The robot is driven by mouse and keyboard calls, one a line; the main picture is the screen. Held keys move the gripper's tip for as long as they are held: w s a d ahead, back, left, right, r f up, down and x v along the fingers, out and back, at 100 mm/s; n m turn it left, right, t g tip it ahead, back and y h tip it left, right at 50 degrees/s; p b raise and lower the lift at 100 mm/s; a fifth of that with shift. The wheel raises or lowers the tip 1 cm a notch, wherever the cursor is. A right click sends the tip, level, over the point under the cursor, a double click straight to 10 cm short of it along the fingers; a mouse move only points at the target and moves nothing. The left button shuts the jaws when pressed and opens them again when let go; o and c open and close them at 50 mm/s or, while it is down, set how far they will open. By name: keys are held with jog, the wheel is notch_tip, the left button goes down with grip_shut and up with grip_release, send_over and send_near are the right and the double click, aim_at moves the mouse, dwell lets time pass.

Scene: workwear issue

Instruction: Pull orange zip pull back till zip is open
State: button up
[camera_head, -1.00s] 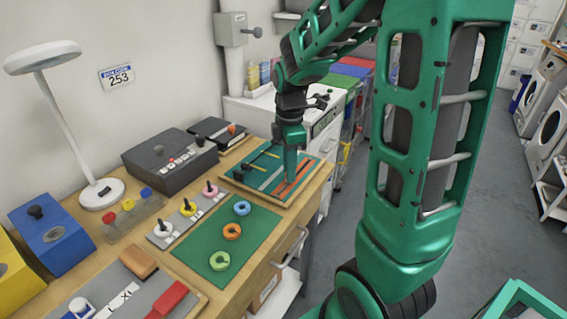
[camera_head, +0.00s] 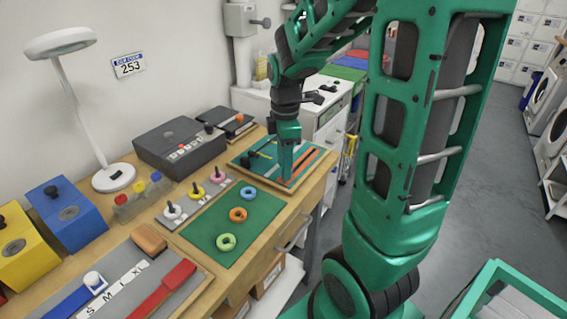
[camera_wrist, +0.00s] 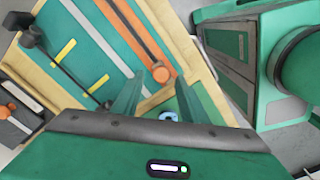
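The zip board (camera_head: 240,162) is a teal panel in a wooden frame at the far end of the bench. It carries an orange zip strip (camera_head: 306,164), which also shows in the wrist view (camera_wrist: 128,25) with a dark line down its middle. The orange zip pull (camera_wrist: 161,75) is a small round knob at the near end of that line. My gripper (camera_head: 285,178) points down over the board. In the wrist view its two green fingers (camera_wrist: 159,88) are apart, and the pull shows between and just beyond their tips. I cannot tell whether they touch it.
A grey strip (camera_wrist: 90,32) and a black cord with yellow markers (camera_wrist: 64,52) lie beside the orange strip. A green mat (camera_head: 215,242) with coloured rings is nearer on the bench. A dark grey box (camera_head: 180,147) stands left of the board.

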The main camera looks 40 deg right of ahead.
jog(key=shift+s+d+f, duration=0.1)
notch_tip(320, 180, up, 11)
dwell(0.7)
jog(key=shift+f, duration=0.15)
jog(key=s+f+m, duration=0.3)
jog(key=s+m, duration=0.6)
jog(key=s+f+m, duration=0.3)
jog(key=s+m, duration=0.7)
jog(key=shift+d+f, duration=0.2)
jog(key=shift+d, duration=0.25)
